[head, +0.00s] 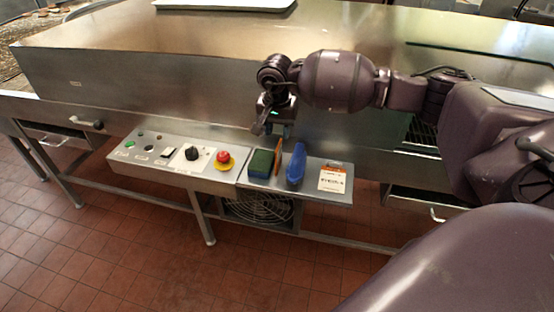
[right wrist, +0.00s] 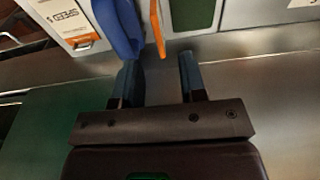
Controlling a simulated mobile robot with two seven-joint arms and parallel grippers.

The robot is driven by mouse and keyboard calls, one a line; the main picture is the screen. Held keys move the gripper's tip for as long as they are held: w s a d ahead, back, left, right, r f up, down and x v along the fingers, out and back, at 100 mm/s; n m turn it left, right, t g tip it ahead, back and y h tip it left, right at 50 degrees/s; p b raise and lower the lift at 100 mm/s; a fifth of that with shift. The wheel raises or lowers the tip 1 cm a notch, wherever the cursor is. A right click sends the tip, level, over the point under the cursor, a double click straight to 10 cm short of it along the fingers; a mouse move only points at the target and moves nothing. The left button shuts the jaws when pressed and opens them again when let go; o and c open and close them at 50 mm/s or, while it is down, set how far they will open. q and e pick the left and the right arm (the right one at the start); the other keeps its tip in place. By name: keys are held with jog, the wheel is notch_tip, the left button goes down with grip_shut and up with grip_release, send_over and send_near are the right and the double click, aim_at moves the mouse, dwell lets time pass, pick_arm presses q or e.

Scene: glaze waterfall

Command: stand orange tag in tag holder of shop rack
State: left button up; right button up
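A thin orange tag (head: 278,157) stands upright and slightly tilted between a dark green block (head: 261,163) and a blue upright piece (head: 296,166), on the right part of the metal shelf. My right gripper (head: 270,128) is above and behind it. In the right wrist view my right gripper (right wrist: 158,64) is open and empty. The orange tag (right wrist: 157,28) is edge-on there, its near end in line with the gap between the fingertips. I cannot tell whether it reaches between them. I cannot clearly make out a tag holder. My left gripper is not in view.
A white printed card (head: 333,180) with an orange strip lies right of the blue piece. A control panel (head: 172,158) with a red button (head: 223,157) adjoins on the left. A large metal machine (head: 150,85) rises behind the shelf.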

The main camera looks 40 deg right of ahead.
aim_at(278, 145)
jog(key=f, duration=0.9)
jog(key=shift+w+d, duration=0.2)
jog(key=shift+d, duration=0.1)
jog(key=shift+r, duration=0.1)
grip_shut()
